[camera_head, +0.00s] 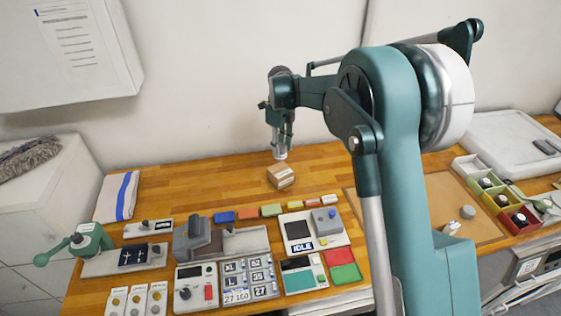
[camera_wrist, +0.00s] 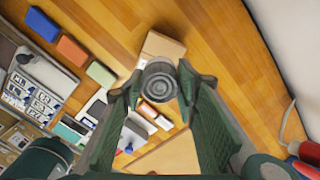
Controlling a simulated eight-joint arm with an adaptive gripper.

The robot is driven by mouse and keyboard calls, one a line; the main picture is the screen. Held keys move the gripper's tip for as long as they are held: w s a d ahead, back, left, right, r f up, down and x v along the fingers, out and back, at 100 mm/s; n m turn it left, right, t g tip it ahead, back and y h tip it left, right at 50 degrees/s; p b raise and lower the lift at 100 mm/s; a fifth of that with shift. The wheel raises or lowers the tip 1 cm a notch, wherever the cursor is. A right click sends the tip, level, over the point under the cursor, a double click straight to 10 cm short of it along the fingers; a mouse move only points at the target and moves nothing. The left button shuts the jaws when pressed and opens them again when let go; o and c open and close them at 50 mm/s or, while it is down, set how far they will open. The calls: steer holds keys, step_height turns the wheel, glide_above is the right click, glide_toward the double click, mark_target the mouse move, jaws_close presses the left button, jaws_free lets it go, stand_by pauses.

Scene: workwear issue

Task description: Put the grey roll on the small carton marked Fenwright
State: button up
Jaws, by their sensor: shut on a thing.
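My gripper (camera_head: 279,140) is shut on the grey roll (camera_head: 280,154), which hangs below the fingertips over the back of the table. In the wrist view, the ringed round end of the grey roll (camera_wrist: 158,78) sits between the fingertips of my gripper (camera_wrist: 157,88). A small brown carton (camera_head: 281,178) stands on the wood just below the roll in the head view. In the wrist view the carton (camera_wrist: 163,45) is partly hidden behind the roll. Its marking is too small to read. The roll seems apart from the carton, above it.
Several coloured blocks (camera_head: 248,213) lie in a row in front of the carton. Panels and devices (camera_head: 250,280) fill the front. A folded striped cloth (camera_head: 117,196) lies at left. Divided bins (camera_head: 502,201) stand at right. The wood around the carton is clear.

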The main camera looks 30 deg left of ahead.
mark_target(280, 159)
steer(key=shift+f, duration=1.5)
steer(key=shift+f, duration=0.1)
steer(key=shift+f+p, duration=0.3)
steer(key=shift+f, duration=1.45)
steer(key=shift+f, duration=0.2)
steer(key=o, duration=0.9)
steer(key=shift+c, duration=0.2)
steer(key=shift+r, duration=0.2)
step_height(280, 159, up, 12)
steer(key=shift+b, duration=0.45)
